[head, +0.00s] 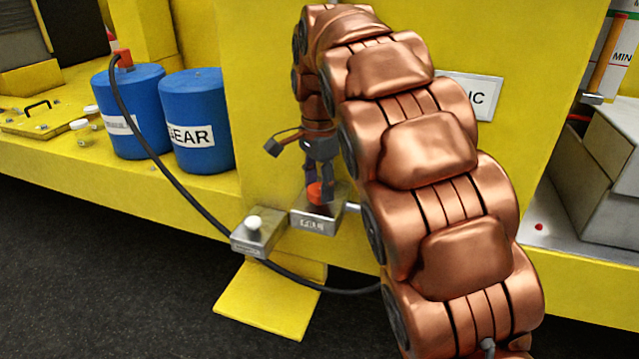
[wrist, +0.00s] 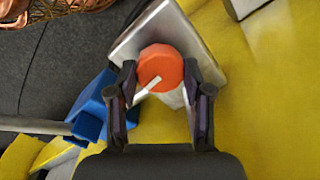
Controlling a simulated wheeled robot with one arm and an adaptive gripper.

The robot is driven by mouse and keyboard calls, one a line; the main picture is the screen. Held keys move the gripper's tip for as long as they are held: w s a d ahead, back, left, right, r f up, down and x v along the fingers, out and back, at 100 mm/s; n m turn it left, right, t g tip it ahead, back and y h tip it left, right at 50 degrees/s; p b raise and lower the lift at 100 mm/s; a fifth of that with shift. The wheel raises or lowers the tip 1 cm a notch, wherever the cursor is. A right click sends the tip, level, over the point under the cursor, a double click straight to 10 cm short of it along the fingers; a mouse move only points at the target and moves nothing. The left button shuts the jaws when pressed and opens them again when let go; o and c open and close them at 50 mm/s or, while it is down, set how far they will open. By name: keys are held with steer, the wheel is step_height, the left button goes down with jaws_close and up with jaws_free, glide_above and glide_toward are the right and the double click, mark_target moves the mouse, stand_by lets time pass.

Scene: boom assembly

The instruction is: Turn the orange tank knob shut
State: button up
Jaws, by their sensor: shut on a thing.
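The orange tank knob (head: 317,193) sits on a grey metal block (head: 313,224) fixed to the front of the yellow machine. In the wrist view the orange knob (wrist: 160,67) is round, with a white pointer bar (wrist: 147,91) reaching down and left from it. My gripper (head: 319,185) comes down on the knob from above. In the wrist view my gripper's two dark fingers (wrist: 160,80) stand on either side of the knob and are shut on it. The copper arm hides part of the machine behind it in the head view.
A second grey block with a white knob (head: 254,223) stands to the left. A black hose (head: 185,188) runs from a blue can (head: 130,110) past the blocks. Another blue can labelled GEAR (head: 197,120) stands beside it. A yellow step (head: 270,298) juts out below.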

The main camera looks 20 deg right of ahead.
mark_target(319, 189)
steer(key=shift+m, duration=0.6)
steer(key=o, duration=1.2)
steer(key=shift+r, duration=3.8)
